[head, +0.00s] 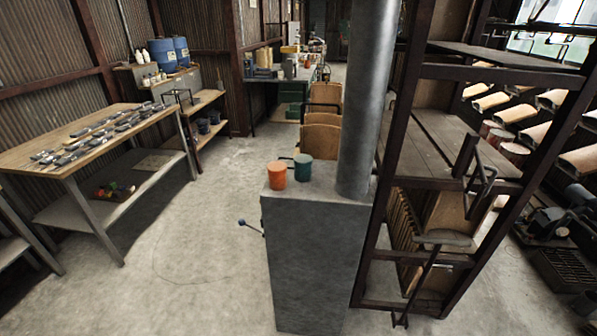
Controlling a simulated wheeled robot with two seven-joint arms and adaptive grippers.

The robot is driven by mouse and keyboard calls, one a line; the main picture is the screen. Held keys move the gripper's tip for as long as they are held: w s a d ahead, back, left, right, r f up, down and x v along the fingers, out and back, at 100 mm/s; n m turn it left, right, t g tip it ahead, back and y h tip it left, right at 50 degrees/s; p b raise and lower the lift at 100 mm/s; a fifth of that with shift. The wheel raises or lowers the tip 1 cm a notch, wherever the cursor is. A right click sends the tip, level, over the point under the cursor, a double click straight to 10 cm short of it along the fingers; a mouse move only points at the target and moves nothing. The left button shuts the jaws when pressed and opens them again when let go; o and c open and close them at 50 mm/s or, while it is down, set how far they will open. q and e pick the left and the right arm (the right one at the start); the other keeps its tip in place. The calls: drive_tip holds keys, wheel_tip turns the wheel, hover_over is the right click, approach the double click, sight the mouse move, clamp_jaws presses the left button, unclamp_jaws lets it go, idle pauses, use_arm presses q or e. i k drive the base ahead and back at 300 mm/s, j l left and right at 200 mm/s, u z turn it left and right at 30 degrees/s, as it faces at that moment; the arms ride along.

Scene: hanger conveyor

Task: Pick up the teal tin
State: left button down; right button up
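The teal tin (303,167) stands upright on top of a grey metal cabinet (312,245), in the middle of the head view. An orange tin (277,175) stands close to its left and a little nearer to me. A thick grey vertical pipe (367,100) rises from the cabinet just to the right of the teal tin. Neither of my grippers shows in the head view.
A dark metal rack (450,165) stands right beside the cabinet. A lever with a dark knob (243,222) sticks out on the cabinet's left. A wooden workbench (90,135) with several tools stands at the left. The concrete floor (190,260) between is mostly clear.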

sight(303, 162)
drive_tip(key=j+z, duration=0.4)
drive_tip(key=j, duration=0.15)
drive_tip(key=j+z, duration=0.4)
drive_tip(key=j, duration=0.2)
drive_tip(key=i, duration=0.05)
